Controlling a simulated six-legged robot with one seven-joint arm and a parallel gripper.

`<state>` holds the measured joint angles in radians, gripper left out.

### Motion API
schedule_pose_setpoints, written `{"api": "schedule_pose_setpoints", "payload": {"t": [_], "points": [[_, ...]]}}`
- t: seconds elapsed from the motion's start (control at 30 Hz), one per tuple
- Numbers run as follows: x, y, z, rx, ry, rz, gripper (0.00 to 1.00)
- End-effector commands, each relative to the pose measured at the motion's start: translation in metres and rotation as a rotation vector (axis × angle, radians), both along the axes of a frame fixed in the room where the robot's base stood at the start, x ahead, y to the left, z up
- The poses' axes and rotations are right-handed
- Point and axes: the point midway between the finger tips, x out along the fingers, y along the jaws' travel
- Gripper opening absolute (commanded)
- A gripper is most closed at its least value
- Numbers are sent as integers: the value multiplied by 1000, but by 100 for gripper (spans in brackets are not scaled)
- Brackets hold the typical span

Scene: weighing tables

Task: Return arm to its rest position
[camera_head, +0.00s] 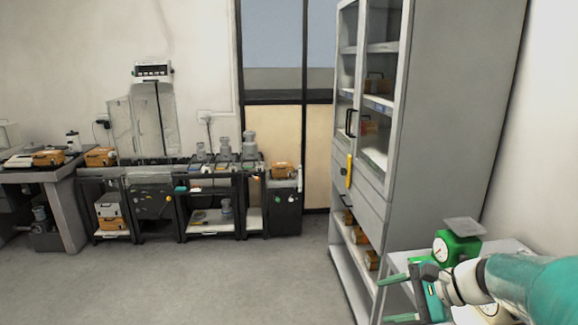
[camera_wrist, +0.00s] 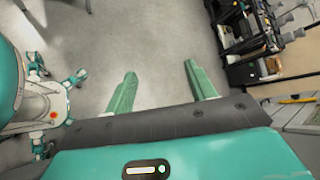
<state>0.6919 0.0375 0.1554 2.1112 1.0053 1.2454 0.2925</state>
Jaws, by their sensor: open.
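My gripper (camera_head: 394,299) shows at the lower right of the head view, at the end of my teal and white arm. Its two green fingers are apart with nothing between them. In the wrist view the fingers of my gripper (camera_wrist: 160,88) stand wide apart over bare grey floor. The gripper is in front of the tall grey cabinet and beside a small table (camera_head: 512,247) at the right. My arm hides part of that table.
A green scale (camera_head: 456,250) with a flat pan stands on the small table, close behind my gripper. The tall grey cabinet (camera_head: 447,110) has a glass door and open lower shelves. Black weighing tables (camera_head: 160,187) line the back wall. The floor (camera_head: 190,285) at the left is clear.

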Motion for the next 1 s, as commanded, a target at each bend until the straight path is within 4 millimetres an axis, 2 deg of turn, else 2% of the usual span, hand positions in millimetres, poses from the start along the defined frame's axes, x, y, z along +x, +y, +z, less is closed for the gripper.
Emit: {"api": "schedule_pose_setpoints", "payload": {"t": [0.03,0.2,0.33,0.5,0.73,1.0], "points": [[-14,19,2,-92,-14,72,55],[-62,55,2,-404,-83,305,55],[-96,69,4,-633,-162,478,55],[-135,74,10,-923,-300,694,55],[-163,71,19,-1210,-476,899,55],[-167,68,21,-1274,-514,941,55]]}}
